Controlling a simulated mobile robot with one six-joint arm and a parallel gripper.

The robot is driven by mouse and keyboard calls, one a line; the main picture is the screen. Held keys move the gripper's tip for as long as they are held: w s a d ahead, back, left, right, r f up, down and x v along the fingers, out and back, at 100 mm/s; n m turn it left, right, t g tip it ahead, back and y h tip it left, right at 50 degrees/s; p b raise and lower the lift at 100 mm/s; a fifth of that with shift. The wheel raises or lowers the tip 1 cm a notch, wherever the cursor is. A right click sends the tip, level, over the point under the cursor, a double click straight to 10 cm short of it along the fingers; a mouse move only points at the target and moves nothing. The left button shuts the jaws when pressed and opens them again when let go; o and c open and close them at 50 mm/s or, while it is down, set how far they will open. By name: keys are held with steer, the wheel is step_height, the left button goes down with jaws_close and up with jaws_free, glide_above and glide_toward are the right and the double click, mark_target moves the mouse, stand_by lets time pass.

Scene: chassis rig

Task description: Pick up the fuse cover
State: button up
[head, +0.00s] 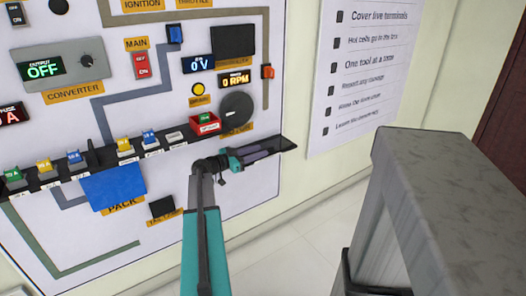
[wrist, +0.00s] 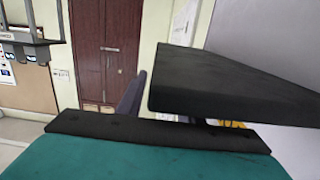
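No part that I can surely name the fuse cover shows in either view. My gripper (head: 258,154), teal with dark fingers, lies alongside the right end of the black ledge on the wall panel in the head view. In the wrist view one dark finger (wrist: 131,94) shows left of a large black slab, which seems to be the ledge end and hides the rest. I see nothing held, but the gap between the fingers is not clear.
The black ledge (head: 102,155) carries several small coloured, labelled pieces. A red tray (head: 205,129) with a green piece sits above its right part. A blue pack (head: 113,187) is below. A grey frame (head: 428,190) stands at right. A brown door (wrist: 103,50) is beyond.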

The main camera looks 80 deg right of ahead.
steer(key=shift+x, duration=1.15)
jaws_close()
